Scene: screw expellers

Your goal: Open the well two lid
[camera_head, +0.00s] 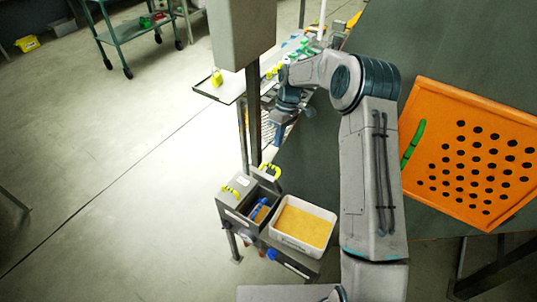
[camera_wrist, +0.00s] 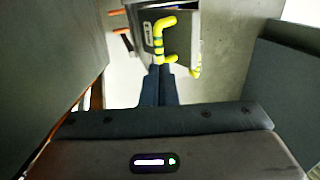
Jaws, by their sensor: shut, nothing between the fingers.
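A grey metal box with wells (camera_head: 232,205) stands at lower centre in the head view. It has two yellow handles, one at left (camera_head: 230,191) and one at the back right (camera_head: 270,169). One well shows open, with blue and brown contents inside; I cannot tell which lid is well two's. My gripper (camera_head: 279,140) is above and behind the box, fingers pointing down. In the wrist view my gripper (camera_wrist: 160,68) is shut and empty. Its tips line up just below a yellow handle with dark bands (camera_wrist: 159,40) on a grey lid; contact is unclear. Another yellow piece (camera_wrist: 196,70) shows beside it.
A white tray of yellow material (camera_head: 303,224) sits right of the box. A grey post (camera_head: 254,115) rises close to my gripper. An orange perforated tray (camera_head: 428,187) with a green piece (camera_head: 413,143) lies on the dark table at right. Open floor lies left.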

